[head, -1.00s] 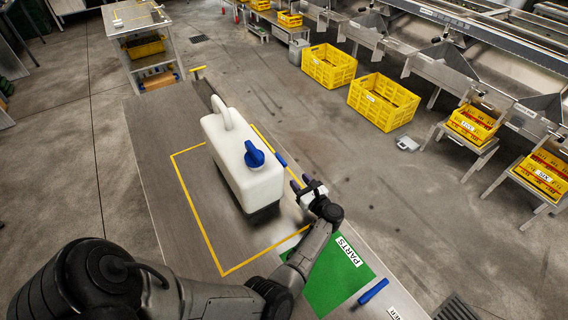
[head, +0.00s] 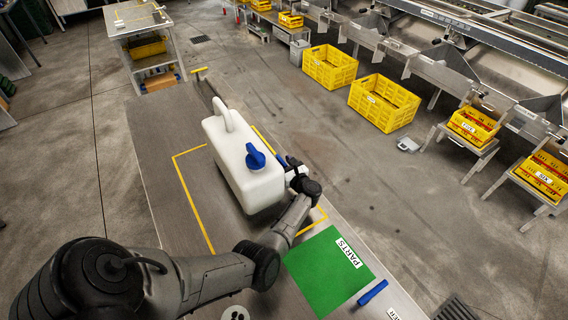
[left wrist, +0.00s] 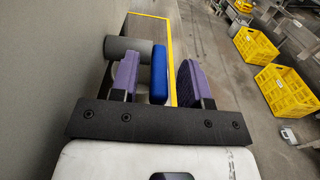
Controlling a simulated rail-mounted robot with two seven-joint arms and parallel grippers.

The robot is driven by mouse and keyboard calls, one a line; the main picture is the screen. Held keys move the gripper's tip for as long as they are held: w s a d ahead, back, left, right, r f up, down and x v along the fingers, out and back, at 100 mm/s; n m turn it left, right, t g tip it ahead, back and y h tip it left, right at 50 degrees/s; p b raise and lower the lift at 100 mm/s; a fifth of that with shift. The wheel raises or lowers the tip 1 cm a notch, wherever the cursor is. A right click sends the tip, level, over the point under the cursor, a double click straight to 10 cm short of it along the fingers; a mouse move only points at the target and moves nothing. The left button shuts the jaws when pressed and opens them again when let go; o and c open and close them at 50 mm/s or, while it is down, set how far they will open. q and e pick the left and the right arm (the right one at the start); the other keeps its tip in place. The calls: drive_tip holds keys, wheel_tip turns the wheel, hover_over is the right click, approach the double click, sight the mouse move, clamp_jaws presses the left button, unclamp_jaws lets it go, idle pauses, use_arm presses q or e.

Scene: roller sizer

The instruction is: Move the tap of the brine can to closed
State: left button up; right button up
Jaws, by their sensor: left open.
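The white brine can (head: 238,172) stands on the bench inside a yellow outline, with a blue cap (head: 255,156) on its top. Its blue tap handle (head: 280,159) shows at the can's right side, partly hidden by my gripper. My left gripper (head: 287,167) is beside the can at the tap. In the left wrist view, the open left gripper (left wrist: 158,83) has its purple fingers on either side of the blue tap handle (left wrist: 159,72), with a gap visible to the right finger. A grey cylindrical part (left wrist: 122,48) lies behind the left finger. My right gripper is not in view.
A green PARTS mat (head: 325,275) and a blue marker-like object (head: 373,292) lie on the bench's near right. Yellow crates (head: 384,103) stand on the floor beyond. The bench's right edge runs close to my gripper.

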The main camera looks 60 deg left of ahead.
use_arm(q)
clamp_jaws()
idle(0.3)
drive_tip(key=shift+r, duration=0.1)
